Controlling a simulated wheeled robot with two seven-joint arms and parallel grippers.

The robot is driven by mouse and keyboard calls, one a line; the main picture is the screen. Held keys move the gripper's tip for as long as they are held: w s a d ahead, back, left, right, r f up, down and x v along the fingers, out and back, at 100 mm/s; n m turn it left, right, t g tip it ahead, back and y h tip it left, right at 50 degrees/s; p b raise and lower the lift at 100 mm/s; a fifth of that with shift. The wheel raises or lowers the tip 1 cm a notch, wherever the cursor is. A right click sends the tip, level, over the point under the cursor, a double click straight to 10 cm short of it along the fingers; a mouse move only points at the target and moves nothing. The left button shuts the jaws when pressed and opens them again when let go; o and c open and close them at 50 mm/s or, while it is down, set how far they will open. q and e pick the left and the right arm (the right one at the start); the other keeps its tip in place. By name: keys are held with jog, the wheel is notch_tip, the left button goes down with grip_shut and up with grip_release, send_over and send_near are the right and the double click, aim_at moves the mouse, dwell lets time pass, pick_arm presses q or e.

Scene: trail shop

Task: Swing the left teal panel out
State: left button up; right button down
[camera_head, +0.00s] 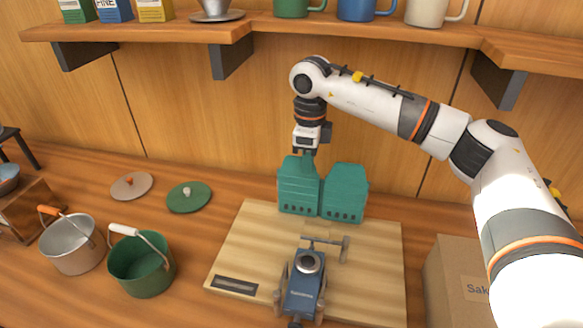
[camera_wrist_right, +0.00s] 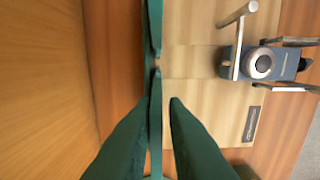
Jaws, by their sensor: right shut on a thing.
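Two teal panels stand upright side by side at the back of a pale wooden board (camera_head: 240,245): the left teal panel (camera_head: 298,190) and the right teal panel (camera_head: 343,192). The left one is turned at a slight angle to the right one, and they meet near the middle. My right gripper (camera_head: 304,153) reaches down from above and is shut on the top of the left panel. The right wrist view shows the fingers (camera_wrist_right: 160,108) on either side of a thin teal edge (camera_wrist_right: 153,40). My left gripper is out of view.
A blue burner-like device (camera_head: 304,285) with a metal handle stands on the board in front of the panels. Pots (camera_head: 140,265) and lids (camera_head: 188,197) are at left. A cardboard box (camera_head: 455,280) is at right. A shelf (camera_head: 260,25) with mugs hangs above.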

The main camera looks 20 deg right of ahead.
jog(key=shift+s+a, duration=0.75)
jog(key=shift+a, duration=0.15)
jog(key=shift+s+a, duration=0.2)
jog(key=shift+a, duration=0.35)
jog(key=shift+s+a, duration=0.2)
jog(key=shift+a, duration=0.45)
jog(key=shift+a, duration=1.05)
